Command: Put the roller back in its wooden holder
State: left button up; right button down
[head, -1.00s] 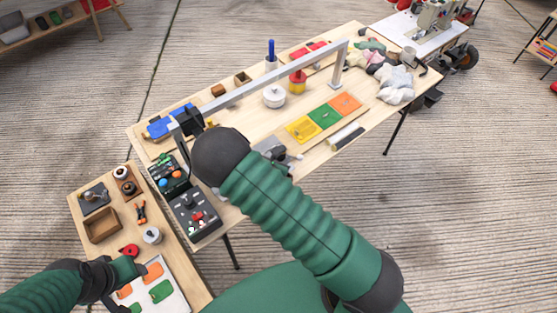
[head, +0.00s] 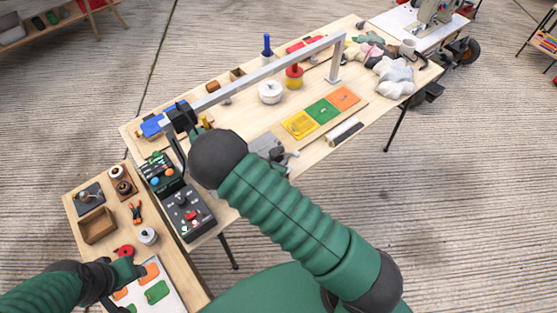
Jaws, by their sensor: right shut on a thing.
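My right arm reaches over the left end of the long wooden table (head: 262,122). Its dark gripper (head: 180,124) is shut beside a blue item (head: 153,126). What it holds looks like the roller, but it is mostly hidden by the gripper and wrist. Small brown wooden blocks (head: 237,74) stand behind the grey bar; I cannot tell whether one is the wooden holder. My left gripper (head: 134,270) is low at the left, above a white board (head: 165,293) with orange and green patches; its fingers are unclear.
A grey metal bar (head: 268,70) spans the table just past my right gripper. Control boxes (head: 184,212) sit at the near left. A white pot (head: 270,92) and coloured squares (head: 322,111) lie mid-table. A side table (head: 125,223) holds a wooden tray and small tools.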

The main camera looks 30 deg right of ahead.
pick_arm(q)
jog(key=shift+a+f, duration=0.1)
jog(key=shift+a, duration=0.25)
pick_arm(e)
jog(key=shift+w+a+r, duration=0.1)
jog(key=shift+a, duration=0.2)
jog(key=shift+d+f+b, duration=0.1)
jog(key=shift+f+b, duration=0.3)
jog(key=shift+f, duration=0.1)
jog(key=shift+w+f+b, duration=0.1)
jog(key=shift+f+b, duration=0.2)
jog(key=shift+f, duration=0.05)
pick_arm(q)
jog(key=shift+d+f, duration=0.15)
jog(key=shift+f, duration=0.5)
pick_arm(e)
jog(key=c, duration=1.1)
grip_release()
jog(key=shift+o, duration=0.5)
jog(key=o, duration=0.6)
jog(key=shift+c, duration=0.2)
